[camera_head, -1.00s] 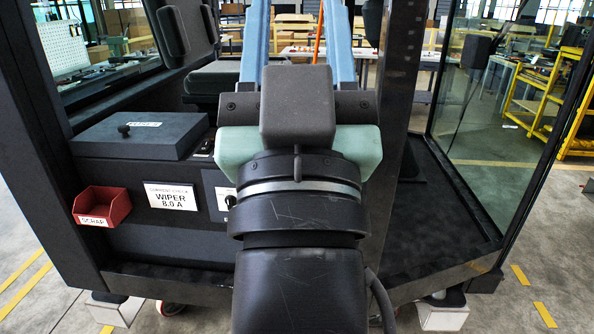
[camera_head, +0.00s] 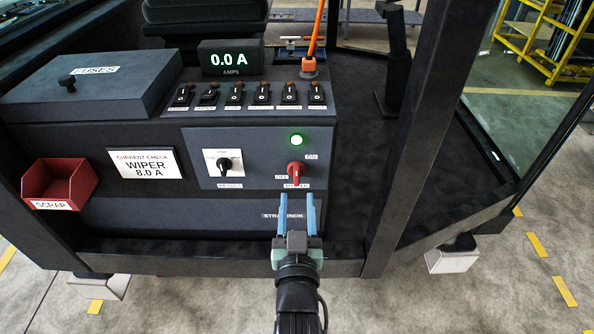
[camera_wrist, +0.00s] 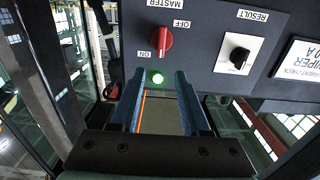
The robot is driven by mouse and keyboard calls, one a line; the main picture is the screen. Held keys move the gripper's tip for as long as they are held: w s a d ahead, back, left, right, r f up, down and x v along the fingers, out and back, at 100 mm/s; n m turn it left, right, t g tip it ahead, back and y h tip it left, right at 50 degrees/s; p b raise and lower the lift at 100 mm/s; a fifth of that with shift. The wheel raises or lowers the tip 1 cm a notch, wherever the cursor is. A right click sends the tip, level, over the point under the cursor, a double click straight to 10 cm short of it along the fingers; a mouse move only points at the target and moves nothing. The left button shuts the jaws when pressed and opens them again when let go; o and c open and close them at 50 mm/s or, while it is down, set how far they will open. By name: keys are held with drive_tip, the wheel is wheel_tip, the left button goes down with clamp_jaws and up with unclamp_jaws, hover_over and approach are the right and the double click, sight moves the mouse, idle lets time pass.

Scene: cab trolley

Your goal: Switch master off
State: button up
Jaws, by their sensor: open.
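The red master knob (camera_head: 296,172) is on the front panel of the dark console, with an ON label at its upper right and an OFF label at its left. It also shows upside down in the wrist view (camera_wrist: 165,42). I cannot tell surely which label its handle points to. The green lamp (camera_head: 296,140) above it is lit, and it glows in the wrist view (camera_wrist: 157,79). My gripper (camera_head: 296,197) has two blue fingers, spread apart and empty. In the head view they appear just below the knob, seemingly not touching it.
A black result knob (camera_head: 224,164) is left of the red one. Several toggle switches (camera_head: 263,94) line the ledge, below a display (camera_head: 231,58) reading 0.0 A. A red scrap bin (camera_head: 60,185) hangs at left. A dark post (camera_head: 408,130) stands at right.

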sight(296, 172)
drive_tip(key=w, duration=0.8)
drive_tip(key=shift+w, duration=0.4)
clamp_jaws()
